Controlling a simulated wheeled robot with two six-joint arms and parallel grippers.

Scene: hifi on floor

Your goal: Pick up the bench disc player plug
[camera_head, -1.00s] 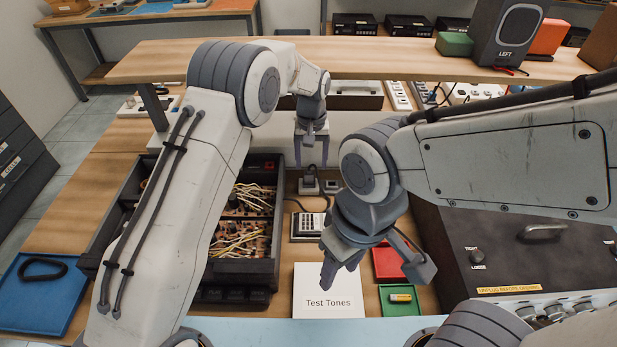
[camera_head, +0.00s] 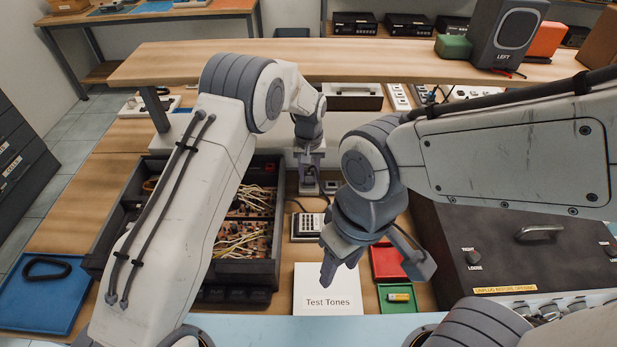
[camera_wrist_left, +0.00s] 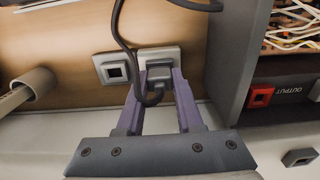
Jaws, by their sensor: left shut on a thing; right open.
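The bench disc player plug is a dark grey block (camera_wrist_left: 158,76) with a black cable. In the left wrist view it sits at a pale square socket plate (camera_wrist_left: 172,54). My left gripper (camera_wrist_left: 159,100), with purple-grey fingers, is shut on the plug, one finger on each side. In the head view my left gripper (camera_head: 309,183) reaches down at the back of the bench and mostly hides the plug. My right gripper (camera_head: 376,270) is open and empty above the bench, near the red and green trays.
An empty socket (camera_wrist_left: 115,68) is beside the plug. An open dark chassis with wires (camera_head: 262,270) stands left of my left gripper. A shelf (camera_head: 230,62) spans above the back. A white "Test Tones" box (camera_head: 328,298) and a dark unit (camera_head: 500,262) are nearer.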

